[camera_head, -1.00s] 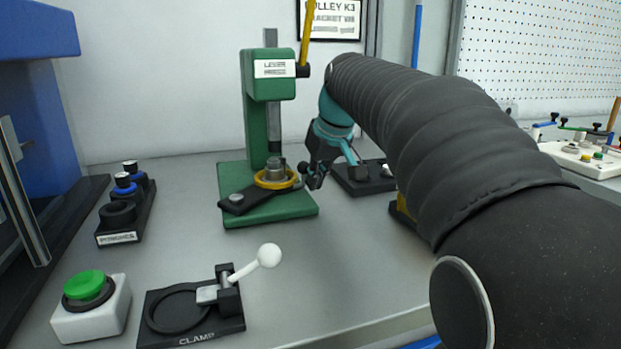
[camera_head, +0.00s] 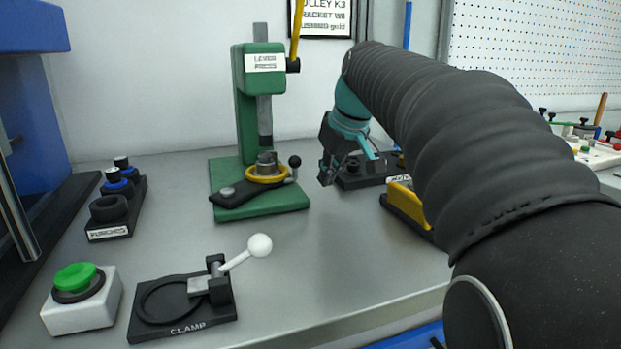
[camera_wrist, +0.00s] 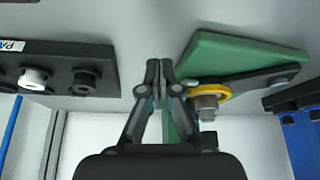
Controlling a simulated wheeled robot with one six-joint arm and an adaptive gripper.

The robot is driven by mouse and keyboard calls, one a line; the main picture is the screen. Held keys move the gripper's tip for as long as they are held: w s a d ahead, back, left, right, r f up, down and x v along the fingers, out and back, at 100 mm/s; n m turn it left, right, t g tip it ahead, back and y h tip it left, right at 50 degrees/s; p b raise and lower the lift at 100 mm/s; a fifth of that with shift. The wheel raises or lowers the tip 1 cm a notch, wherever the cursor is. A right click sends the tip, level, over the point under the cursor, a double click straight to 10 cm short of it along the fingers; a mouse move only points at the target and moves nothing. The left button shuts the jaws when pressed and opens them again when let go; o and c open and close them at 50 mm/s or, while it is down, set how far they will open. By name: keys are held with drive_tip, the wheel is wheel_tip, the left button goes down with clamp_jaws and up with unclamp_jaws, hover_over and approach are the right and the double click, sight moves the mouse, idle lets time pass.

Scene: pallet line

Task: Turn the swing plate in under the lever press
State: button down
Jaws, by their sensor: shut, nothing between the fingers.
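The green lever press (camera_head: 262,88) stands at the back of the bench, its grey ram (camera_head: 265,118) pointing down. The black swing plate (camera_head: 235,191) lies on the press's green base, with a yellow ring and a grey metal piece on it. From this side the ring appears directly below the ram, with a gap above the metal piece.
A clamp (camera_head: 180,310) with a white-ball lever and a green button box (camera_head: 82,300) stand in front. A punch rack (camera_head: 115,208) is at left. A black holder (camera_head: 360,178) and a yellow-edged block (camera_head: 405,205) lie right of my gripper. The middle bench is clear.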

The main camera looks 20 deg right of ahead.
drive_tip(key=v, duration=0.8)
drive_tip(key=shift+w+d+r+p, duration=0.15)
drive_tip(key=shift+w+d+p, duration=0.05)
drive_tip(key=shift+d+p, duration=0.2)
